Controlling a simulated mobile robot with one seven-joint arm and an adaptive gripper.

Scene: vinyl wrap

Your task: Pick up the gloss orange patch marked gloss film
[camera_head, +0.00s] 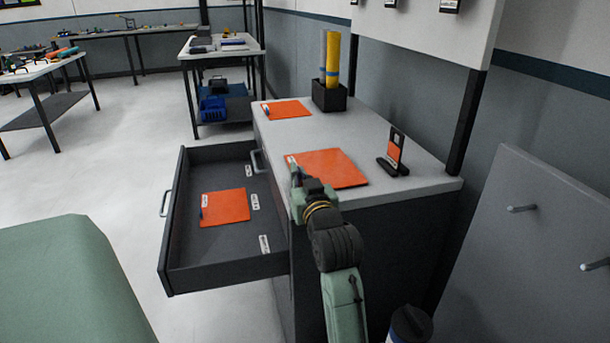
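Several orange patches show. A large orange patch (330,168) lies flat on the grey cabinet top (386,121). A smaller orange patch (289,109) lies farther back on the same top. Another orange patch (226,206) lies in the open drawer (203,250), with a small white tag at its left edge. The tags are too small to read, so I cannot tell which patch is gloss film. My gripper (294,170) is at the large patch's left edge; whether it touches is unclear. Its fingers are too small to judge.
A black box (330,97) with upright yellow and grey rolls stands at the back of the top. White labels (255,201) lie in the drawer, which juts out left. A grey panel with pegs (545,240) stands at the right. Open floor (120,180) lies left.

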